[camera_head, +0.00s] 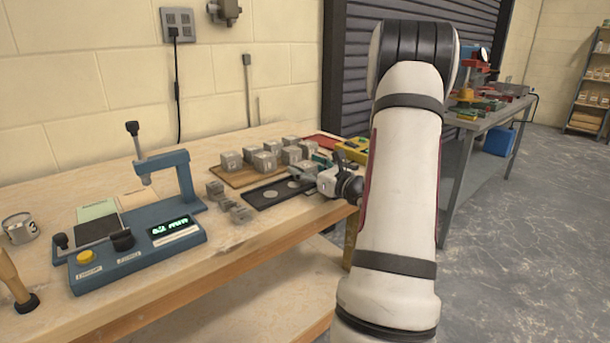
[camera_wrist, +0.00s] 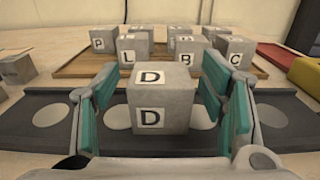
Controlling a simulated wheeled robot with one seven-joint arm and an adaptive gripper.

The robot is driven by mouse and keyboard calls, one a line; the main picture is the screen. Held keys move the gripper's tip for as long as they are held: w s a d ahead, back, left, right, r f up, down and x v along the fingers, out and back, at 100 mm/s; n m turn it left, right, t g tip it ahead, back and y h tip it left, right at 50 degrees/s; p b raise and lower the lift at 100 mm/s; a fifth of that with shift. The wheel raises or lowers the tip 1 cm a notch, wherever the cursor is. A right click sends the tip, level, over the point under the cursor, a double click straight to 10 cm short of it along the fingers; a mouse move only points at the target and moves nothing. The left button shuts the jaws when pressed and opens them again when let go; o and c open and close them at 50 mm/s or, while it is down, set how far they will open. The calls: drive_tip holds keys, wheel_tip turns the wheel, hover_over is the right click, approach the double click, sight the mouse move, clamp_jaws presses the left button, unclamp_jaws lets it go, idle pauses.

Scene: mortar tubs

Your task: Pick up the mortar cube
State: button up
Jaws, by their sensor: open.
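A grey mortar cube with white "D" labels (camera_wrist: 162,98) stands upright in the middle of the wrist view, over the dark strip with pale round spots (camera_wrist: 50,135). My gripper (camera_wrist: 157,108) is open, with one teal-padded finger on each side of this cube.
Several lettered cubes (camera_wrist: 185,52) stand on a wooden board (camera_wrist: 85,66) just behind. A red tray (camera_wrist: 283,58) and a yellow item (camera_wrist: 308,76) lie to the right. Small grey blocks (camera_head: 240,214) and a blue press device (camera_head: 140,252) are on the bench's left.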

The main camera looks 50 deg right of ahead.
drive_tip(key=c, duration=1.5)
clamp_jaws()
drive_tip(key=shift+r, duration=0.15)
